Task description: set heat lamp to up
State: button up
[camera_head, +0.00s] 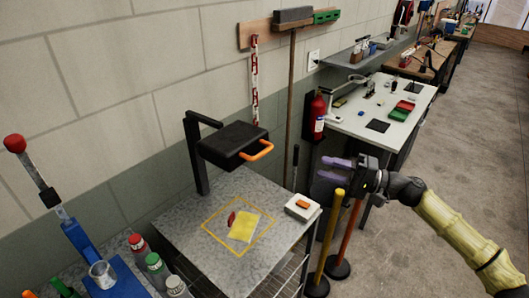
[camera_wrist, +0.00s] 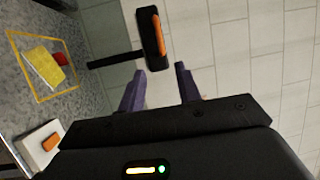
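The heat lamp has a black box-shaped head (camera_head: 230,146) with an orange handle (camera_head: 258,151) on its front right side. The head is held on a black post above the grey table. In the wrist view the lamp head (camera_wrist: 149,36) and its orange handle (camera_wrist: 158,34) are beyond the fingertips. My gripper (camera_head: 320,167) is right of the lamp and apart from it. Its purple fingers (camera_wrist: 160,76) are spread with nothing between them.
A yellow square outline (camera_head: 206,229) on the table surrounds a yellow cloth (camera_head: 243,226) and a red item (camera_head: 231,218). A white box (camera_head: 302,208) with an orange switch is at the table's right corner. Yellow (camera_head: 331,235) and orange (camera_head: 349,235) posts stand near my arm. Bottles stand lower left.

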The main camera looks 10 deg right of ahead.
jog(key=p, duration=0.7)
send_near(265, 149)
jog(key=x, duration=1)
jog(key=shift+f, duration=0.35)
grip_shut()
